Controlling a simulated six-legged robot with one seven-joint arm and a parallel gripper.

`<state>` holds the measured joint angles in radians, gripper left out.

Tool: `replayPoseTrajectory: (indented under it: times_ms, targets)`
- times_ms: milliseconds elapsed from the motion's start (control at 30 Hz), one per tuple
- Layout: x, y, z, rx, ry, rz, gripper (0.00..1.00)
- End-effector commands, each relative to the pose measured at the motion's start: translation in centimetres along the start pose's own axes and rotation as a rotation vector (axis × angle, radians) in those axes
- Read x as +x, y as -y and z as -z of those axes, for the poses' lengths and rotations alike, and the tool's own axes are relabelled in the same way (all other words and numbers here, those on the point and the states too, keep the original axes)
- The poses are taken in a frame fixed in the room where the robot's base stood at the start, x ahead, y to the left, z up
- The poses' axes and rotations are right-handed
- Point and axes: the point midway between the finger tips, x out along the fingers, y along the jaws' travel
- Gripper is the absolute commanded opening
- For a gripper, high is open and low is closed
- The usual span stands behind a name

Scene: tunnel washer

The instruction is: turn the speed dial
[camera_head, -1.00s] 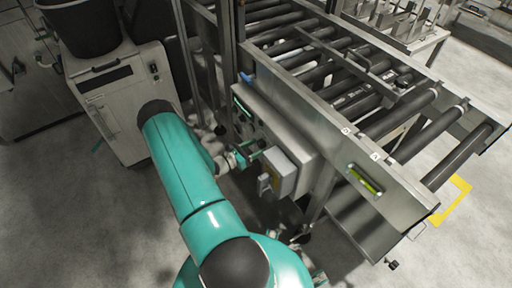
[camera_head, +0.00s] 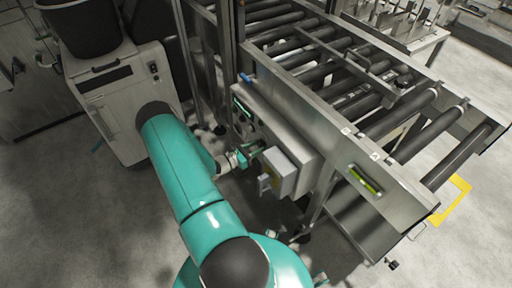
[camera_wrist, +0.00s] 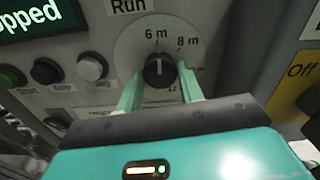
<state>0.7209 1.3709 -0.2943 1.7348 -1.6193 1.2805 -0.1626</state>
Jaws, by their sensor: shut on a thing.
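The speed dial (camera_wrist: 159,71) is a black knob with a white pointer line, on a round pale scale with marks such as "6 m" and "8 m". Its pointer is up, between those two marks. My gripper (camera_wrist: 160,85) has its two pale green fingers on either side of the knob and is shut on it. In the head view my gripper (camera_head: 250,158) is at the control panel (camera_head: 243,115) on the conveyor's side; the dial is hidden there.
Left of the dial are a white button (camera_wrist: 92,67), dark and green buttons, and a display (camera_wrist: 38,18) reading "…opped". A grey switch box (camera_head: 280,171) with an "Off" label (camera_wrist: 300,72) sits close on the right. The roller conveyor (camera_head: 350,90) stands behind.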

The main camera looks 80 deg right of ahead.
Motion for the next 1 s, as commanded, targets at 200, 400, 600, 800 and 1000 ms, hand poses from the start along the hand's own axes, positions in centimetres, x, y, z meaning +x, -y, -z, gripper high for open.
replayPoseTrajectory:
  times_ms: [200,400,600,800,1000]
  targets:
    - [-0.13,-0.11,-0.02,0.130,0.002,-0.004,0.15]
    - [-0.14,-0.13,-0.01,0.302,0.002,-0.005,0.15]
    - [-0.13,-0.14,-0.01,0.482,0.001,-0.004,0.15]
    - [-0.13,-0.15,-0.05,0.637,0.002,-0.004,0.15]
    - [-0.12,-0.16,-0.06,0.743,0.000,-0.003,0.15]
